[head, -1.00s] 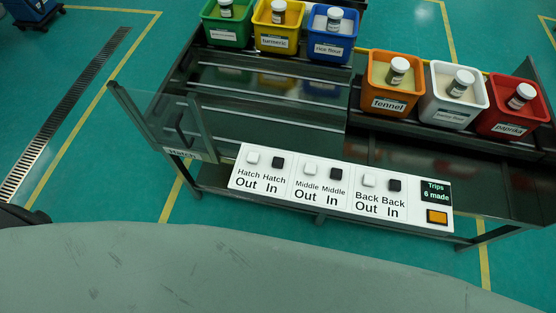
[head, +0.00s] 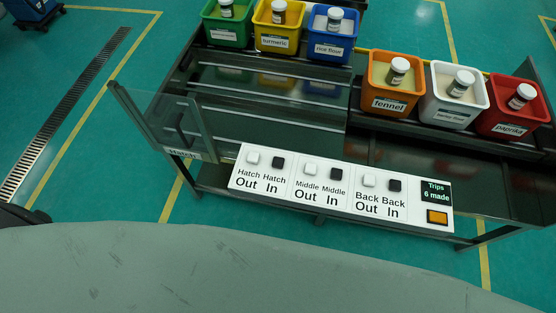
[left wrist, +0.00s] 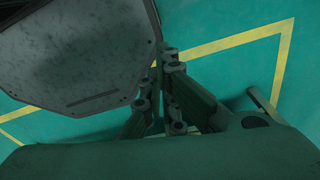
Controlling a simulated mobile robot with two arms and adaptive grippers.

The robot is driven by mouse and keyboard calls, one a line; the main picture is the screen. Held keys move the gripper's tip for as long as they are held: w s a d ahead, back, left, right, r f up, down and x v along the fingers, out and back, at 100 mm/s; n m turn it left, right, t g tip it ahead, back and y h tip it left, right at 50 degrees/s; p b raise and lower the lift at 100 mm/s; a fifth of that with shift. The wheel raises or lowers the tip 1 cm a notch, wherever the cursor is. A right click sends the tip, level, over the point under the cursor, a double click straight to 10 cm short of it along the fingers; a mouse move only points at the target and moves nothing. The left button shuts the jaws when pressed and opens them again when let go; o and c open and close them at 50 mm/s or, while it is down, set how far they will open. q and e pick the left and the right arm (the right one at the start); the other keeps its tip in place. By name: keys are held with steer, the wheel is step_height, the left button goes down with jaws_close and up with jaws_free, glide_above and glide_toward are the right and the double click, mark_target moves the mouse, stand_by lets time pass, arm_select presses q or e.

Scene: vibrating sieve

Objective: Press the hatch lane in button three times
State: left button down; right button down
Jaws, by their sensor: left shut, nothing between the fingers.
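The black Hatch In button (head: 278,163) stands at the left end of the white control panel (head: 345,224), on the front of the dark table. The white Hatch Out button (head: 253,157) is just left of it. My left gripper (left wrist: 166,62) shows only in the left wrist view, with its fingers together and nothing between them, over green floor and away from the panel. My right gripper is not in view.
The panel also has Middle and Back button pairs, an orange button (head: 437,217) and a display (head: 436,192) reading "Trips 6 made". Labelled bins with jars, such as fennel (head: 391,104), stand behind. A clear hatch guard (head: 150,115) rises at the table's left.

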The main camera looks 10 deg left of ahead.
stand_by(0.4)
arm_select(q)
steer(key=w+d+r+t+p, duration=0.1)
steer(key=w+d+r+p, duration=0.25)
steer(key=w+r, duration=1.2)
steer(key=w+d+r+t+h+p, duration=0.15)
steer(key=w+r, duration=0.25)
steer(key=r, duration=0.7)
steer(key=w+d+r+p, duration=0.1)
steer(key=w+r+p, duration=0.3)
steer(key=r, duration=0.6)
steer(key=w+d+r+h, duration=0.1)
steer(key=w+r, duration=0.1)
steer(key=w, duration=0.1)
steer(key=w+d+r+t+h, duration=0.1)
steer(key=w+d+r, duration=0.1)
steer(key=w, duration=0.2)
steer(key=w+d+r+t+h, duration=0.1)
steer(key=w+d+r, duration=0.1)
steer(key=w, duration=0.2)
steer(key=shift+w+d+r+n, duration=0.15)
steer(key=shift+r+n, duration=0.15)
steer(key=shift+r, duration=0.1)
steer(key=w+d+r+n+h, duration=0.1)
steer(key=w+r+h, duration=0.1)
steer(key=w+r, duration=0.4)
steer(key=shift+d+r+p, duration=0.25)
steer(key=shift+d+p, duration=0.1)
steer(key=shift+d, duration=0.05)
